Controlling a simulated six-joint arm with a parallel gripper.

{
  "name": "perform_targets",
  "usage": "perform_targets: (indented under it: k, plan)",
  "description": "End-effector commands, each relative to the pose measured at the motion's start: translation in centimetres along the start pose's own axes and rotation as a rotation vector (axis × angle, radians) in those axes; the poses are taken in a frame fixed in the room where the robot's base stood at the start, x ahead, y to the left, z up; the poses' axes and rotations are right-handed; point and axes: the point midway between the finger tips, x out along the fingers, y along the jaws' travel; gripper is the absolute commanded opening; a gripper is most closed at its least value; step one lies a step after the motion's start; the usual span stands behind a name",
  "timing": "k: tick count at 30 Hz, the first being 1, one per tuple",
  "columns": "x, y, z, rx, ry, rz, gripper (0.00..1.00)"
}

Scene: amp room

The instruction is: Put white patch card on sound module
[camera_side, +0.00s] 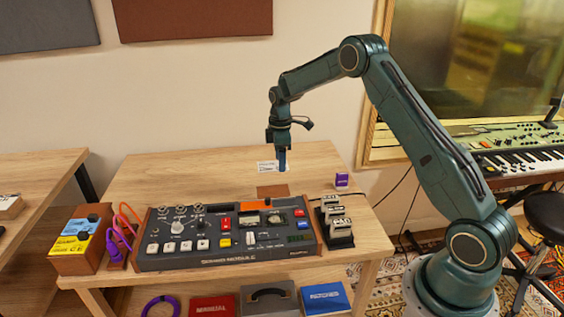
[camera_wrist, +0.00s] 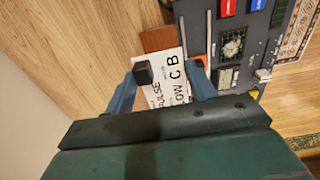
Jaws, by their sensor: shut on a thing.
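The white patch card (camera_side: 266,166) with black print is held in my gripper (camera_side: 282,168), raised above the back part of the wooden table. In the wrist view the card (camera_wrist: 176,75) lies between the two blue fingers of my gripper (camera_wrist: 165,85), which are shut on it. The sound module (camera_side: 225,237) is a dark grey box with wooden end cheeks, knobs and buttons, in front of the card. It also shows in the wrist view (camera_wrist: 245,75) at the upper right. The card is apart from the module.
A brown flat piece (camera_side: 273,191) lies behind the module. A purple block (camera_side: 342,180) stands at the table's right back.

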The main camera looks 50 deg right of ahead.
Motion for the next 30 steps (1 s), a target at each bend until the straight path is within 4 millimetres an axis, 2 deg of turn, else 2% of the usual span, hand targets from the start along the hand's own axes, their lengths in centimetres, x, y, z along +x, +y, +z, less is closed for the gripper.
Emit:
perform_targets:
  k: [3, 7, 11, 20, 30]
  plan:
    - [2.4, -0.1, 0.0, 0.000, -0.002, -0.004, 0.34]
    - [4.1, -0.1, 0.0, 0.000, -0.001, -0.002, 0.34]
    - [5.0, 0.0, 0.0, 0.000, -0.001, -0.001, 0.34]
    - [5.6, 0.0, 0.0, 0.000, 0.000, -0.001, 0.34]
    - [9.1, -0.1, 0.0, 0.000, -0.001, -0.002, 0.34]
